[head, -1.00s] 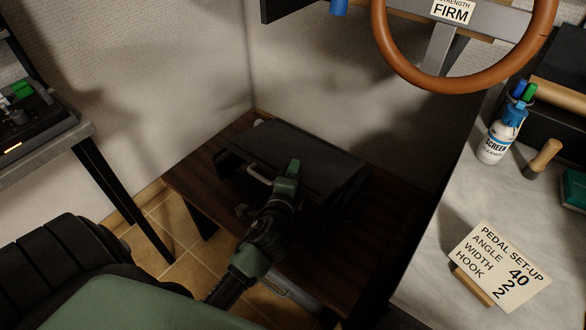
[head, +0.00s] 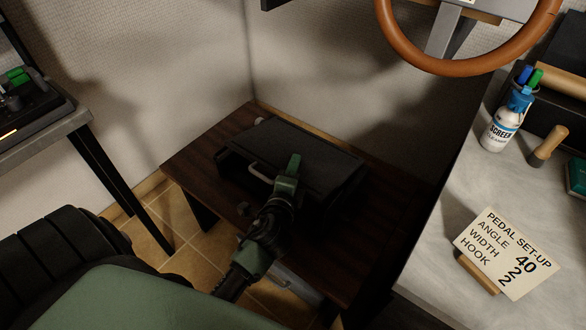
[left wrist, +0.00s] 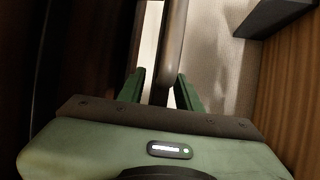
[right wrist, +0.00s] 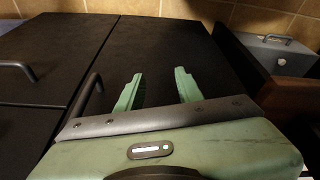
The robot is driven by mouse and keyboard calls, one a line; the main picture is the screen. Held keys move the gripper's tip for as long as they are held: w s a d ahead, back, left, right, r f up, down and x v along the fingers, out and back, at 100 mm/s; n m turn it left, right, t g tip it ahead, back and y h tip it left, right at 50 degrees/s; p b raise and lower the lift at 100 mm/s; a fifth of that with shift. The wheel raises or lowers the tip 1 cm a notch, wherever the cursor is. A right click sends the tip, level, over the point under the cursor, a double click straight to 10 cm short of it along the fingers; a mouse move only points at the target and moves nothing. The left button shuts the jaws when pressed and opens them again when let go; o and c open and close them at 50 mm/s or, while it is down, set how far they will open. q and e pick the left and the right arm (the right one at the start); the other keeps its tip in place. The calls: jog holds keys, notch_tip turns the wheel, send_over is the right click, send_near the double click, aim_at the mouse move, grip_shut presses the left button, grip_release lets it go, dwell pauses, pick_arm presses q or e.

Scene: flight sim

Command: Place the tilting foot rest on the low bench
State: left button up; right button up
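The tilting foot rest (head: 308,152), a black slab with a pale handle (head: 259,171) on its near left side, sits on the dark wooden low bench (head: 205,158). My left gripper (head: 291,166) is at the foot rest's near side, in front of its edge. In the left wrist view my left gripper (left wrist: 160,82) has its green fingers apart, with a grey bar (left wrist: 173,40) running between or just beyond them; I cannot tell if they touch it. In the right wrist view my right gripper (right wrist: 158,88) is open and empty above a dark panelled surface (right wrist: 150,50).
A grey worktop (head: 440,230) with a spray bottle (head: 501,128) and a pedal set-up card (head: 505,252) stands at the right. A side table (head: 50,140) is at the left. A grey case (right wrist: 280,58) shows in the right wrist view.

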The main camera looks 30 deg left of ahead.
pick_arm(q)
jog(key=v, duration=1.2)
jog(key=s+a+f+n+g, duration=0.2)
jog(key=s+f+n+g, duration=0.3)
jog(key=n, duration=0.4)
jog(key=s+d+f+n+g+h, duration=0.2)
jog(key=s+d+n+g+h, duration=0.2)
jog(key=s+d, duration=0.3)
jog(key=s+g+h, duration=0.1)
jog(key=s, duration=0.1)
jog(key=shift+s+d+f+g+h, duration=0.3)
jog(key=shift+d+f+g+h, duration=0.05)
jog(key=shift+f+g+h, duration=0.05)
